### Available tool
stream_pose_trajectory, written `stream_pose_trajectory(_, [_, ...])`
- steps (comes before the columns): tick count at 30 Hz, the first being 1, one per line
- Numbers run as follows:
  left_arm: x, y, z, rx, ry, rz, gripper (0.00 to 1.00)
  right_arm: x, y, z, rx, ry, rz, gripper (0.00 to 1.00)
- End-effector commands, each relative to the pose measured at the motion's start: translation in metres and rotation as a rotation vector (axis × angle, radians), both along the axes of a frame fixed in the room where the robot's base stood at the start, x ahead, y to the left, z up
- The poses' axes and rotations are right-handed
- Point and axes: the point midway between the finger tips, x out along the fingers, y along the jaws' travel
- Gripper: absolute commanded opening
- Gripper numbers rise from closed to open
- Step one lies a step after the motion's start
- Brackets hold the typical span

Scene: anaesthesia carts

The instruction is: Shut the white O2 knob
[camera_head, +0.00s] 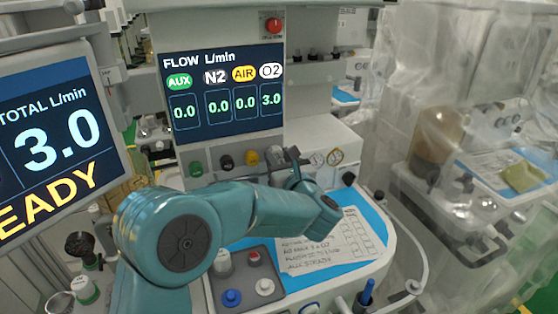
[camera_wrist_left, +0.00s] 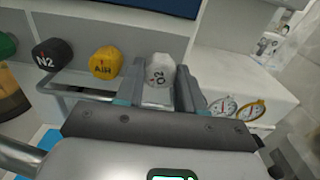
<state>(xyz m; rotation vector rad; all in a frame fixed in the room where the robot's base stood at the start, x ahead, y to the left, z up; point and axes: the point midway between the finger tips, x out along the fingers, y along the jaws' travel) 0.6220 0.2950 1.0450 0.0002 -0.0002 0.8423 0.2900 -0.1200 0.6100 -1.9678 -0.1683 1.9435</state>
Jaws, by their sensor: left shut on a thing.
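The white O2 knob (camera_wrist_left: 160,72) is between the two fingers of my left gripper (camera_wrist_left: 157,88) in the wrist view, with its "O2" label facing the camera. The gripper is shut on it. In the head view the knob (camera_head: 274,155) is at the right end of a row of knobs, partly hidden by my left gripper (camera_head: 290,160). The flow display (camera_head: 222,95) reads O2 3.0, with AUX, N2 and AIR at 0.0. My right gripper is not in view.
The yellow AIR knob (camera_wrist_left: 106,62) and black N2 knob (camera_wrist_left: 52,56) sit left of the O2 knob, with a green knob (camera_head: 196,169) farther left. A metal rail runs below them. Two gauges (camera_wrist_left: 237,108) are to the right. A left screen (camera_head: 50,140) shows total 3.0.

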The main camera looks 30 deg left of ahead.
Motion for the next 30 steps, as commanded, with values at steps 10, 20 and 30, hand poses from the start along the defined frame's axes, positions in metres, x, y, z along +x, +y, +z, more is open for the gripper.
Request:
stream_pose_trajectory(10, [0.000, 0.000, -0.004, 0.165, 0.184, 0.001, 0.07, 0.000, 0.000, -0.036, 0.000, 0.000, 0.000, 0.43])
stream_pose_trajectory(20, [0.000, 0.000, -0.002, 0.373, 0.419, 0.001, 0.07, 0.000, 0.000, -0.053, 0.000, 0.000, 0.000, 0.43])
stream_pose_trajectory(30, [0.001, 0.000, 0.000, 0.588, 0.661, 0.001, 0.07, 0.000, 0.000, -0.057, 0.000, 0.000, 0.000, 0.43])
